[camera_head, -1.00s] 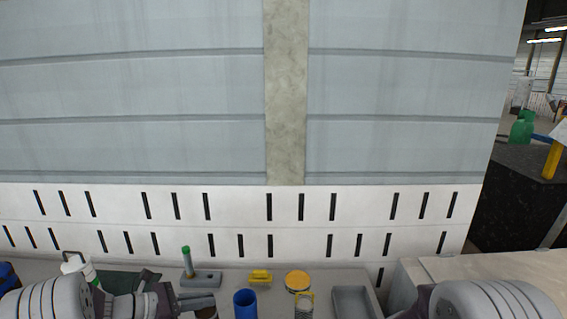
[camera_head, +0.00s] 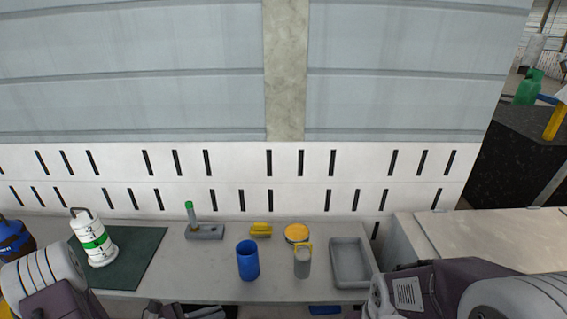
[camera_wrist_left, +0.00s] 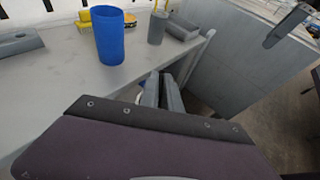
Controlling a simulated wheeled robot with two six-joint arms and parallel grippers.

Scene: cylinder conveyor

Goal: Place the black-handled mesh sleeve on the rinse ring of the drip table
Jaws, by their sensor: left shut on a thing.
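My left gripper (camera_head: 186,312) is at the bottom edge of the head view, in front of the bench edge. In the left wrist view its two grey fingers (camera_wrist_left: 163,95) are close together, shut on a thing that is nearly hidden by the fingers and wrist. I cannot make out that thing's handle or mesh. A grey sleeve with a yellow handle (camera_head: 302,262) stands upright on the bench (camera_head: 200,278). No black-handled mesh sleeve or rinse ring can be clearly told. My right gripper is out of view; only its arm shows at lower right.
A blue cup (camera_head: 248,262), a yellow brush (camera_head: 260,230), a round yellow-topped piece (camera_head: 297,233), a grey tray (camera_head: 350,262) and a grey block with a green-tipped post (camera_head: 205,232) stand on the bench. A white, green-banded canister (camera_head: 93,240) stands on a green mat (camera_head: 140,256).

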